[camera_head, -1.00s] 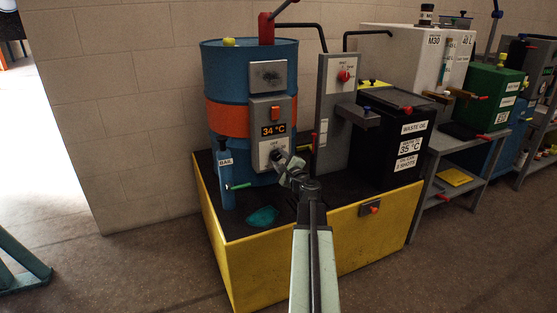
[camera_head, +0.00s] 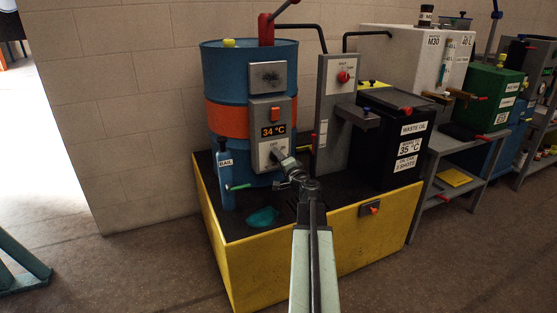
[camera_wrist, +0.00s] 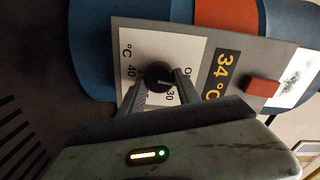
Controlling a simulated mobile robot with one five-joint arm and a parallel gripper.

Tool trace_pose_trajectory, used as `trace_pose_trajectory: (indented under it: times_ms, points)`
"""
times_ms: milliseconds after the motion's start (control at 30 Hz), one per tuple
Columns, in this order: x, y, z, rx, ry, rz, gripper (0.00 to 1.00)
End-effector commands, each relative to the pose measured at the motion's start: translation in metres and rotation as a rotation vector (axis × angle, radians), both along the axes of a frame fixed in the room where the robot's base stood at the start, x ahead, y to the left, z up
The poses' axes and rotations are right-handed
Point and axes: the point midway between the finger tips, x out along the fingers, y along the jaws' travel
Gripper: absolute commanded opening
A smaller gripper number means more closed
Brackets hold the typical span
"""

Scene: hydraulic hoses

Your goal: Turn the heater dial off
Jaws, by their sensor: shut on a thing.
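The heater dial (camera_wrist: 158,74) is a dark round knob on a white scale plate on the grey heater panel (camera_head: 262,153). In the wrist view the scale shows 40 °C, 30 and a partly covered "O" mark. My gripper (camera_wrist: 161,84) is shut on the dial, one finger on each side of it. In the head view my gripper (camera_head: 277,156) covers most of the dial. The orange display (camera_head: 273,131) above it reads 34 °C. Where the dial's pointer stands is hard to tell.
The panel sits on a blue drum (camera_head: 228,80) with an orange band, standing in a yellow bunded box (camera_head: 345,238). A grey post (camera_head: 334,125) and a black waste oil bin (camera_head: 380,160) stand to the right. A blue bail cylinder (camera_head: 226,185) is at left.

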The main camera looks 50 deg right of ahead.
Motion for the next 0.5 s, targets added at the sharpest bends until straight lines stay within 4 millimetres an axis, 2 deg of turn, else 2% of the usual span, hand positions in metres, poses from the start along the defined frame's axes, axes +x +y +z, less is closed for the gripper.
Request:
trace_pose_trajectory:
  times_ms: [500]
  points:
    - [0.0001,0.0015,-0.0002,-0.123,0.051,0.003,0.00]
